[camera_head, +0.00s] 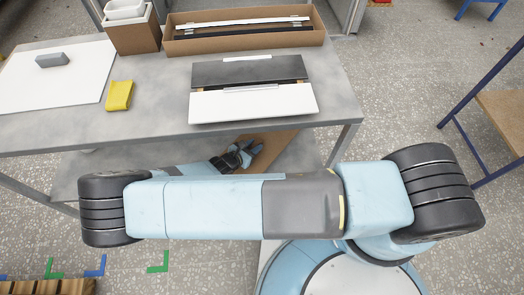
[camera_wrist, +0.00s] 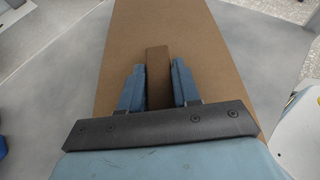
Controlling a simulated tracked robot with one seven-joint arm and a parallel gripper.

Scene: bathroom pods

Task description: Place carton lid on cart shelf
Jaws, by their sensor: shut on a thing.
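The carton lid (camera_head: 277,146) is a flat brown cardboard panel. In the head view it shows partly beneath the table's front edge, at lower-shelf height, with my arm hiding some of it. In the wrist view the lid (camera_wrist: 205,50) runs lengthwise away from me, with an upright brown tab in its middle. My gripper (camera_wrist: 158,78) is shut on this tab, one blue finger on each side. My gripper also shows in the head view (camera_head: 243,156). The grey lower cart shelf (camera_head: 110,166) lies under the tabletop. Whether the lid touches the shelf cannot be told.
The grey tabletop (camera_head: 150,128) above the shelf carries a black and white panel set (camera_head: 250,88), a long open carton (camera_head: 240,45), a yellow piece (camera_head: 119,95) and a white board (camera_head: 45,85). A blue-framed stand (camera_head: 490,110) is at right. Grey surface (camera_wrist: 260,50) lies beside the lid.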

